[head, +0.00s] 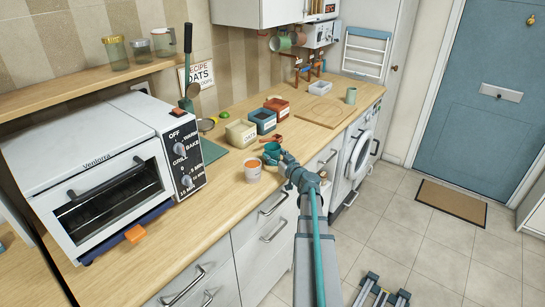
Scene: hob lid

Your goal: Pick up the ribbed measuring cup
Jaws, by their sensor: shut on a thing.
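My gripper (274,156) is at the front of the wooden worktop, in the middle of the head view. It is shut on a small teal-green cup (271,147), which I take to be the ribbed measuring cup. Its ribs are too small to make out, and the gripper hides part of it. I cannot tell whether the cup touches the worktop. A white tub with orange contents (252,172) stands just left of the gripper. A small red scoop-like thing (271,138) lies just behind the cup.
Cream (241,134), teal (263,121) and red (277,107) containers stand behind. A white toaster oven (110,165) fills the left. A wooden board (322,112), white tray (305,91) and green cup (351,95) are farther right.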

